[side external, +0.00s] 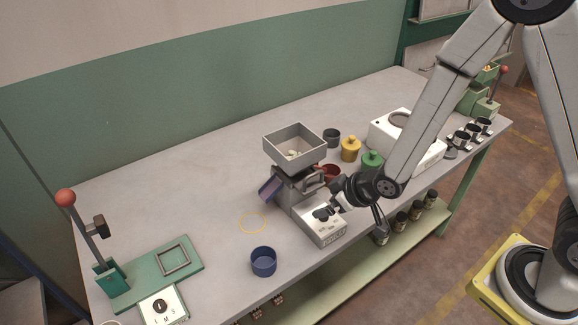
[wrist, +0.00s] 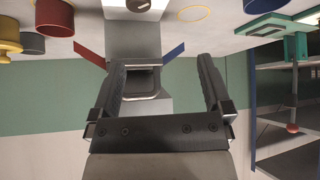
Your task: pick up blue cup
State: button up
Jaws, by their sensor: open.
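The blue cup (side external: 263,261) stands upright on the grey table near its front edge, left of the hopper machine, and looks empty. In the wrist view only part of the blue cup (wrist: 265,5) shows, cut by the top edge at right. My gripper (side external: 335,200) is beside the right front of the hopper machine, to the right of the cup and well apart from it. In the wrist view my gripper (wrist: 161,75) is open, with nothing held between its fingers. The hopper machine (wrist: 133,40) shows behind the fingers.
The hopper machine (side external: 295,145) stands mid-table, with a red cup (side external: 331,172) behind my gripper. Yellow (side external: 350,150), green (side external: 371,160) and dark grey (side external: 331,137) containers stand beyond. A green lever fixture (side external: 150,270) is at left. A yellow ring (side external: 253,223) marks clear table.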

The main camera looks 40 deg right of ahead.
aim_at(253, 259)
jog(key=a+f+y, duration=0.1)
jog(key=a, duration=0.1)
jog(key=a+f+n+t+y, duration=0.1)
jog(key=a+f, duration=0.2)
jog(key=a, duration=0.1)
jog(key=shift+s+a+f+n+t+y, duration=0.1)
jog(key=shift+a+f+n+t+y, duration=0.1)
jog(key=shift+f+n+t+y, duration=0.15)
jog(key=s+a+f+y, duration=0.1)
jog(key=s+a+f+n+y, duration=0.1)
jog(key=a, duration=0.1)
jog(key=s+a+f+n+t+y, duration=0.1)
jog(key=a, duration=0.1)
jog(key=shift+s+a+f+y, duration=0.15)
jog(key=shift+s+f+y, duration=0.1)
jog(key=shift+y, duration=0.1)
jog(key=shift+x, duration=1.35)
jog(key=shift+w, duration=0.1)
jog(key=shift+x, duration=2.5)
jog(key=shift+r, duration=0.1)
jog(key=c, duration=1)
jog(key=shift+o, duration=0.2)
